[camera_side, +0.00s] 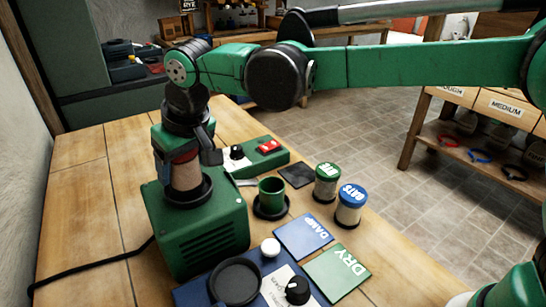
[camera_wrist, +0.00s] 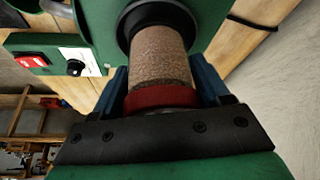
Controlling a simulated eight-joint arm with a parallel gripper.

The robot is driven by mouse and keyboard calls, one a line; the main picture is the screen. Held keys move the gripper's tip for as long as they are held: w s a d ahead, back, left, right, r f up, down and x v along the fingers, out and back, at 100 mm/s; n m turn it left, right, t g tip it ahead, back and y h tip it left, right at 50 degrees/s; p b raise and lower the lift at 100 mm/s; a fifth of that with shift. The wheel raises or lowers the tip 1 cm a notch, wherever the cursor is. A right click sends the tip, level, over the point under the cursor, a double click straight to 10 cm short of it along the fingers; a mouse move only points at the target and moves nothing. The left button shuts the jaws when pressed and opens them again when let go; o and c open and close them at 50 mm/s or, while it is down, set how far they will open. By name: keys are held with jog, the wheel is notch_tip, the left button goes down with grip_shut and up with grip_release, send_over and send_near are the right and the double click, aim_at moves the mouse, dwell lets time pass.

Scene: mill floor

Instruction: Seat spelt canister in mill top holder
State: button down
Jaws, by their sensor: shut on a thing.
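The canister (camera_side: 186,173) is a clear cylinder of brown grain with a red lid. It stands upright at the black ring-shaped holder (camera_side: 190,193) on top of the green mill (camera_side: 196,237). In the wrist view the canister (camera_wrist: 158,58) has its far end within or against the black holder ring (camera_wrist: 157,13); how deep it sits is hard to tell. My gripper (camera_wrist: 163,95) is shut on the canister around its red-lidded end, with blue pads on either side. In the side view my gripper (camera_side: 187,150) is directly above the mill. No label is visible on the canister.
A green-lidded jar (camera_side: 327,184) and a blue-lidded OATS jar (camera_side: 350,206) stand right of the green cup (camera_side: 271,191). DAMP (camera_side: 302,236) and DRY (camera_side: 338,273) mats lie in front. A green switch box (camera_side: 257,155) is behind the mill. A scale (camera_side: 236,281) stands in front.

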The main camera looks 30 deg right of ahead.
jog(key=shift+f, duration=0.6)
jog(key=shift+c, duration=1.4)
grip_release()
jog(key=v, duration=1.1)
jog(key=s+d+f+m+t, duration=0.1)
jog(key=s+d+f, duration=0.2)
jog(key=d, duration=0.4)
jog(key=s+d+f+m+t+h, duration=0.1)
jog(key=s+d+f, duration=0.2)
jog(key=d, duration=0.5)
jog(key=s+d+f+m, duration=0.1)
jog(key=s+d+f, duration=0.3)
jog(key=d, duration=0.3)
jog(key=shift+d+f+m+t, duration=0.3)
jog(key=shift+d+t, duration=0.05)
jog(key=shift+t, duration=0.05)
